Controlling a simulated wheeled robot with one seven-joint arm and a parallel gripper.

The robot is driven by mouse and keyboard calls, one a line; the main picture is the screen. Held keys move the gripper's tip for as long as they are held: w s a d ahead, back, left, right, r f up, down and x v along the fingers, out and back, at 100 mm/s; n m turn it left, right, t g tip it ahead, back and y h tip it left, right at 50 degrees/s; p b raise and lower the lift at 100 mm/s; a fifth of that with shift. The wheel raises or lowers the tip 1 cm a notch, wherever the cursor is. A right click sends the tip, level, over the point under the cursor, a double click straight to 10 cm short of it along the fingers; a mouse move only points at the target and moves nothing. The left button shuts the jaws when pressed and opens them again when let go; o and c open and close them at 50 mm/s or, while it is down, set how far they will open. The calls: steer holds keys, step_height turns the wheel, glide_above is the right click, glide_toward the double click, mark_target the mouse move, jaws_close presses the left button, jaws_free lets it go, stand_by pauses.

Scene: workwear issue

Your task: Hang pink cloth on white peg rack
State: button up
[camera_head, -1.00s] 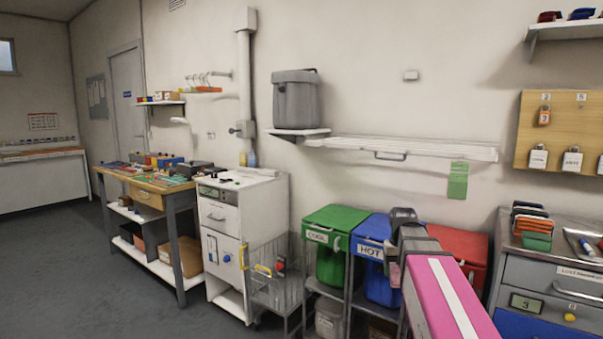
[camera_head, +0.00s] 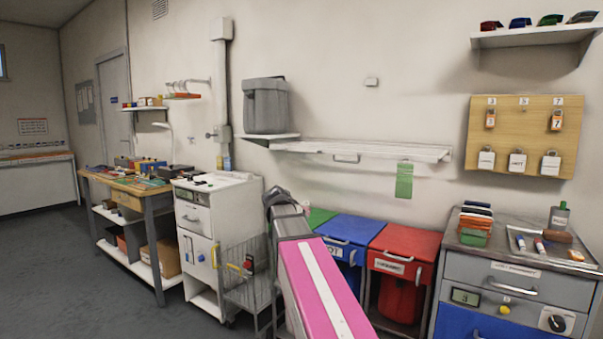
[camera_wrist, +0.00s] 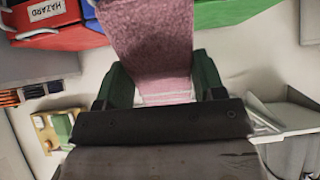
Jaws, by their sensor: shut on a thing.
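The pink cloth (camera_wrist: 155,45) is between my gripper's two dark green fingers (camera_wrist: 163,80) in the wrist view. It stretches away from the fingers to the top edge, with pale bands near the grip. In the head view the cloth cannot be made out; my arm's dark end (camera_head: 278,197) is at lower centre, and the fingers are hidden. A long white slatted rack (camera_head: 375,148) is on the wall behind, with a green cloth or card (camera_head: 404,180) hanging at its right end. I cannot make out pegs on it. A small white rail with hooks (camera_head: 187,82) is farther left.
A grey bin (camera_head: 265,105) stands on a wall shelf left of the rack. Blue (camera_head: 345,232) and red (camera_head: 408,240) lidded bins stand below the rack. A grey drawer cabinet (camera_head: 515,270) is at right, a white cabinet (camera_head: 235,225) at left. Floor is clear at far left.

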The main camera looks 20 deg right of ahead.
steer(key=w+d+r+m+h, duration=0.25)
steer(key=w+r+h, duration=0.2)
steer(key=r, duration=0.45)
steer(key=w+d+r+m+h, duration=0.1)
steer(key=w+d+r+h, duration=0.2)
steer(key=r+h, duration=0.35)
steer(key=w+d+y, duration=0.2)
steer(key=w+d, duration=0.4)
steer(key=d, duration=0.1)
steer(key=shift+w+d+t, duration=0.15)
steer(key=shift+d+t, duration=0.05)
steer(key=shift+t, duration=0.2)
stand_by(0.4)
steer(key=shift+r, duration=0.1)
stand_by(0.4)
steer(key=o, duration=1.1)
